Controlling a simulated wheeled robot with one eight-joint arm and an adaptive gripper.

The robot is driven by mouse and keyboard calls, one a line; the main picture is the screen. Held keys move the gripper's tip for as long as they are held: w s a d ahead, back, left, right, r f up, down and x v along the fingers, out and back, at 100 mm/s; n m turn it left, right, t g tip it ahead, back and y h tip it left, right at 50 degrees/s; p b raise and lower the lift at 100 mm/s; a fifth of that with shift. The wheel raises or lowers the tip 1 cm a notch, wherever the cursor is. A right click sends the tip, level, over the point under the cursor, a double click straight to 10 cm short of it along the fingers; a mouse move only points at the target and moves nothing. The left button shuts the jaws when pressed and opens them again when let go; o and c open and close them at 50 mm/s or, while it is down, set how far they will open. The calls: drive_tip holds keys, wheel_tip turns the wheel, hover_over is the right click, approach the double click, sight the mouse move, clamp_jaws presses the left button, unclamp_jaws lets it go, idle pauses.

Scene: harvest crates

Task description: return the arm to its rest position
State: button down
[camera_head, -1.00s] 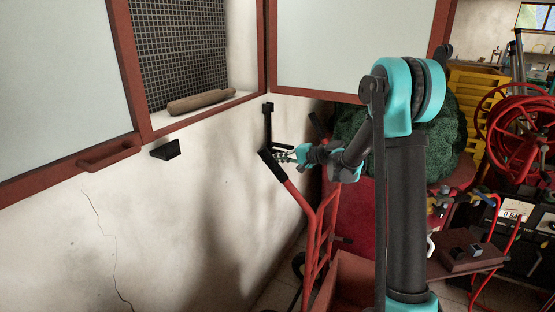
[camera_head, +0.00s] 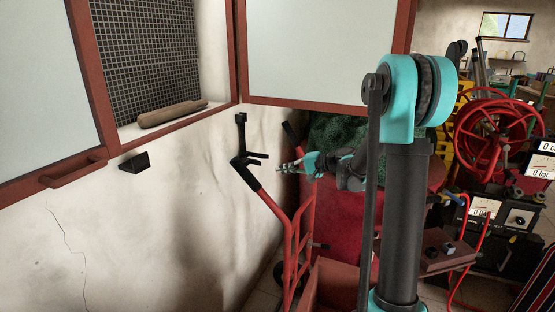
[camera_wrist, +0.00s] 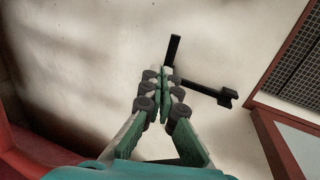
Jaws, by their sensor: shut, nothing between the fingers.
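My gripper (camera_head: 284,168) is at the end of my teal and dark grey arm, near the middle of the head view. It points left towards the wall, a little right of a black wall bracket (camera_head: 242,135). In the wrist view my gripper (camera_wrist: 166,75) is shut, its fingertips together with nothing between them. The black bracket (camera_wrist: 208,90) shows just beyond and to the right of the fingertips there; a gap to it cannot be judged.
A red hand truck (camera_head: 290,232) with black grips stands below my gripper. A window with red frames (camera_head: 160,125) is at left, a wooden roll (camera_head: 172,114) on its sill. A red hose reel (camera_head: 497,138) and gauges (camera_head: 485,208) crowd the right.

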drive_tip(key=s+d+f+n+h, duration=0.1)
drive_tip(key=s+d+f+h, duration=0.3)
drive_tip(key=s, duration=0.7)
drive_tip(key=s+d+f+n+h, duration=0.2)
drive_tip(key=s+d+f+h, duration=0.2)
drive_tip(key=s+d, duration=0.5)
drive_tip(key=s+d+f+n+g+h, duration=0.1)
drive_tip(key=s+d+f+h, duration=0.4)
drive_tip(key=s, duration=0.8)
wheel_tip(320, 180, down, 2)
drive_tip(key=shift+d+f, duration=0.1)
drive_tip(key=shift+d, duration=0.6)
